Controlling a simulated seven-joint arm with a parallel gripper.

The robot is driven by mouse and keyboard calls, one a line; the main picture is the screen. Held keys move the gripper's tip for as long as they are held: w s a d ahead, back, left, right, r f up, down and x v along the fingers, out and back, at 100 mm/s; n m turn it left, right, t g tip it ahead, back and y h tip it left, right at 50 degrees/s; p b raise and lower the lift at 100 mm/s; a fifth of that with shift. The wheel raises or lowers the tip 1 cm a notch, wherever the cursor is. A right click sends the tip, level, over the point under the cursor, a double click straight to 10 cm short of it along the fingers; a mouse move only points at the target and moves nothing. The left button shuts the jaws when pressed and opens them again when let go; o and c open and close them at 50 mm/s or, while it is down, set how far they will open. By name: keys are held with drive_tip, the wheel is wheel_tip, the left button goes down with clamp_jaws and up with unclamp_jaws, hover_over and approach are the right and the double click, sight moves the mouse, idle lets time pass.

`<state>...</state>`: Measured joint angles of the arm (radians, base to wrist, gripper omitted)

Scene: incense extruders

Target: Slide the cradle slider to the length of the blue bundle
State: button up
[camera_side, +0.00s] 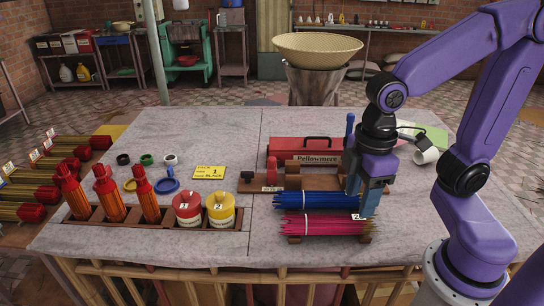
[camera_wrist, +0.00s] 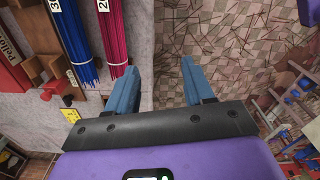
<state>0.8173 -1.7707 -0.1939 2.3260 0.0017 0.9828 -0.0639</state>
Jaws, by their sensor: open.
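The blue bundle (camera_side: 315,201) lies lengthwise left to right, tied with a pale band. It also shows in the wrist view (camera_wrist: 74,42) with a tag at one end. A wooden cradle-like board (camera_side: 255,185) with upright brown blocks (camera_side: 292,178) lies behind it; I cannot tell for sure which part is the slider. In the wrist view, brown wooden parts (camera_wrist: 33,70) with a round knob stand left of the blue bundle. My gripper (camera_side: 361,205) is open, pointing down at the bundles' right end. In the wrist view, nothing shows between its fingers (camera_wrist: 160,67).
A magenta bundle (camera_side: 322,225) lies in front of the blue one. A red Pellowmere box (camera_side: 305,149) stands behind. Red and yellow pots (camera_side: 188,209) and orange extruders (camera_side: 108,195) stand left. A white cup (camera_side: 427,155) lies right. The table's front edge is close.

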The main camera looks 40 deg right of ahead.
drive_tip(key=w+a+r+m, duration=0.1)
drive_tip(key=w+a+r, duration=0.15)
drive_tip(key=w, duration=0.75)
wheel_tip(320, 180, up, 2)
drive_tip(key=m, duration=0.5)
hover_over(272, 158)
wheel_tip(272, 158, down, 16)
drive_tip(key=shift+f, duration=0.1)
